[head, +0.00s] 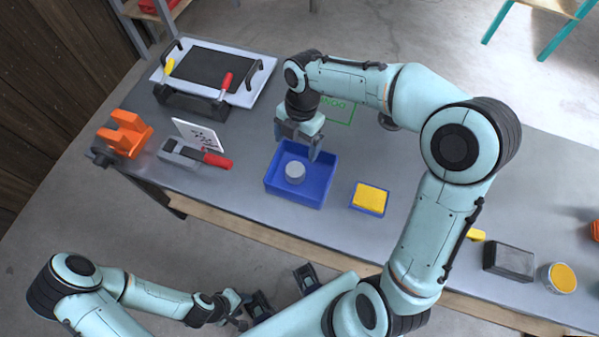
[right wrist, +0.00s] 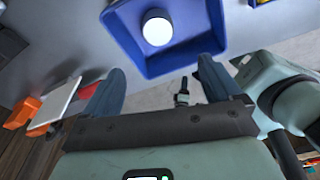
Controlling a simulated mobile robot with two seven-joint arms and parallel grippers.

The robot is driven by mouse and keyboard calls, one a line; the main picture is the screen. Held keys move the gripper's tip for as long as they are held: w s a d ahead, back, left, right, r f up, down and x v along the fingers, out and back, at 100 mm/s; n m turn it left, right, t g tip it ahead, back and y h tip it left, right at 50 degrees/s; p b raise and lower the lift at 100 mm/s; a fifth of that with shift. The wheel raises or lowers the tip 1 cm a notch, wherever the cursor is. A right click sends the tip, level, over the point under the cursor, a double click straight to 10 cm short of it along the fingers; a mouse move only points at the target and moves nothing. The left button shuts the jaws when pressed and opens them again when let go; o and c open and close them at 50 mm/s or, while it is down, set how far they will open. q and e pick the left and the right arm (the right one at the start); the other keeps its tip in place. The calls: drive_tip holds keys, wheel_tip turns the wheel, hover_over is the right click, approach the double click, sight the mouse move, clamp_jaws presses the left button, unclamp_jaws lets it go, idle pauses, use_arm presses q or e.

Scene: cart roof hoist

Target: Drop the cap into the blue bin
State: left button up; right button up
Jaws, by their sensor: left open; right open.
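The cap (head: 295,172), a short pale grey cylinder, sits inside the blue bin (head: 312,196) on the workbench. The right wrist view also shows the cap (right wrist: 157,28) within the walls of the bin (right wrist: 180,66). My right gripper (head: 297,143) is over the far side of the bin, its jaws apart and nothing between them. Its open fingers also show in the right wrist view (right wrist: 161,80), with the cap beyond their tips. My left gripper (head: 243,309) is open and empty, low in front of the bench.
A small blue tray with a yellow sponge (head: 370,197) stands right of the bin. A red-handled tool (head: 200,156), a white card (head: 198,134) and an orange part (head: 126,134) lie left. A dark block (head: 509,262) and a yellow-topped tin (head: 559,278) stand far right.

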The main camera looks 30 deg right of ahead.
wheel_tip(320, 180, up, 10)
drive_tip(key=d+p, duration=0.1)
drive_tip(key=shift+w+d+f, duration=0.15)
drive_tip(key=shift+w+f, duration=0.1)
drive_tip(key=shift+w, duration=0.05)
idle(0.3)
